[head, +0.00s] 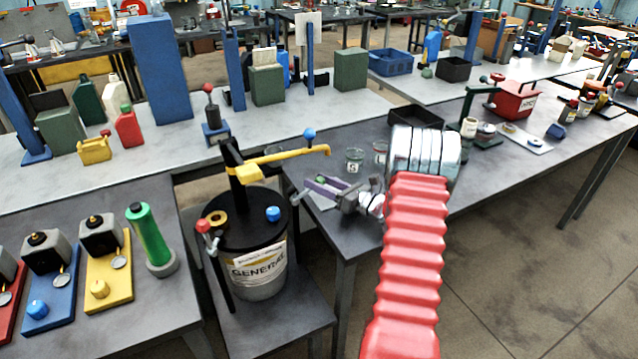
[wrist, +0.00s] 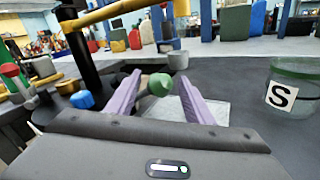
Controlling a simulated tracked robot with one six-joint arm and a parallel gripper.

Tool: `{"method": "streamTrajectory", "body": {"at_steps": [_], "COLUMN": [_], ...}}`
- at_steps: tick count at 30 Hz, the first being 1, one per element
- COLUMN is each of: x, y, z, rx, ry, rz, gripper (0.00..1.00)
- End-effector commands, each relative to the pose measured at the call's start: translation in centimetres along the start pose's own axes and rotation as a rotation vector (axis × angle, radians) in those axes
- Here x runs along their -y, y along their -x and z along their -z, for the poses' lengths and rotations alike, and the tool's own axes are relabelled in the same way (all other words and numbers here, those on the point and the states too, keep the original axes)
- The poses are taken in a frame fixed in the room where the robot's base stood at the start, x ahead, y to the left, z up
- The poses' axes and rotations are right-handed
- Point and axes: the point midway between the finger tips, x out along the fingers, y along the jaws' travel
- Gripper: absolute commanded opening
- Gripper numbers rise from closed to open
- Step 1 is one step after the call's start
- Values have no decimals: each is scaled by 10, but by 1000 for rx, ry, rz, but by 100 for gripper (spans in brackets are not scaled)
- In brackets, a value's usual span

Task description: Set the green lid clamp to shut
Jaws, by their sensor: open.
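A green rounded knob (wrist: 159,84), which looks like the end of the green lid clamp, shows in the wrist view between the purple fingers. My gripper (wrist: 160,98) is open around it, with a gap visible on both sides. I cannot tell the clamp's position. In the head view my gripper (head: 318,186) is just right of the black lid (head: 240,228) of the drum (head: 262,270). I cannot make out the green knob there; the gripper may hide it.
A red-knobbed lever (head: 204,228) is on the drum's left side. A jar marked S (wrist: 291,92) stands right of my gripper. Bottles and boxes line the bench behind.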

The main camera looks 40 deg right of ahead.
Motion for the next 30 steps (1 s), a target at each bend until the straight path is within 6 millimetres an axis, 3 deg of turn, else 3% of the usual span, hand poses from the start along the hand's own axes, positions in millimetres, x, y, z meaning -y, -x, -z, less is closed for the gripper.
{"method": "streamTrajectory", "body": {"at_steps": [10, 30], "x": [0, 1], "y": [-4, -3], "z": [0, 0], "rx": [-1, -1], "ry": [0, 0], "rz": [0, 3], "gripper": [47, 0]}}
